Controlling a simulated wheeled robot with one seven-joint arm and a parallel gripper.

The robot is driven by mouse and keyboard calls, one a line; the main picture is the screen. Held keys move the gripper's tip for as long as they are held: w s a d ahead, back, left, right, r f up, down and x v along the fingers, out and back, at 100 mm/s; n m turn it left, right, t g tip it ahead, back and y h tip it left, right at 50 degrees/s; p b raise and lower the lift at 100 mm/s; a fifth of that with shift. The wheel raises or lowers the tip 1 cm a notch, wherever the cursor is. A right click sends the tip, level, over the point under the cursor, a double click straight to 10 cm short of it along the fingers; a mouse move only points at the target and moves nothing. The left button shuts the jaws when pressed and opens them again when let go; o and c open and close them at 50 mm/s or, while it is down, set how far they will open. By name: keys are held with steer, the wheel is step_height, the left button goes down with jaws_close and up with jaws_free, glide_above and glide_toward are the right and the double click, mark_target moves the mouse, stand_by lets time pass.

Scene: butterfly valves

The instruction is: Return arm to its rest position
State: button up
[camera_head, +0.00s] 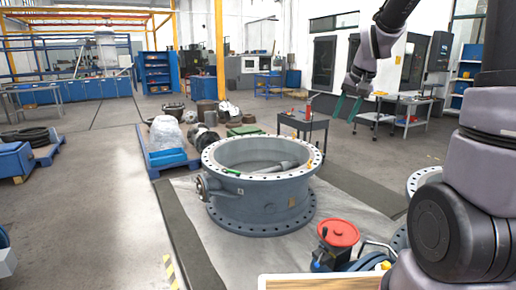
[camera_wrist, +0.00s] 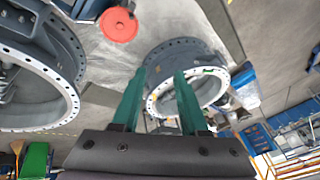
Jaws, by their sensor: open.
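My gripper (camera_head: 347,106) is at the upper right of the head view, with its two green fingers spread apart and nothing between them. It hangs in the air, clear of the things around it. In the wrist view my gripper (camera_wrist: 157,85) shows both green fingers parallel with a wide gap. A large grey flanged valve body (camera_head: 262,200) stands on the floor in the middle of the head view. It also shows beyond the fingertips in the wrist view (camera_wrist: 165,57). My arm fills the right side of the head view.
A red round-topped device (camera_head: 341,233) stands in front of the valve body. A second flanged ring (camera_wrist: 42,110) is at the left of the wrist view. A dark side table (camera_head: 303,121) and a pallet with wrapped goods (camera_head: 166,135) stand behind. Open floor lies at left.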

steer(key=s+a+r+t, duration=0.1)
steer(key=s+r, duration=0.3)
steer(key=s, duration=0.8)
steer(key=s+a+r+t, duration=0.1)
steer(key=s+r, duration=0.4)
steer(key=s, duration=0.6)
steer(key=shift+s+y, duration=0.3)
steer(key=shift+s, duration=0.05)
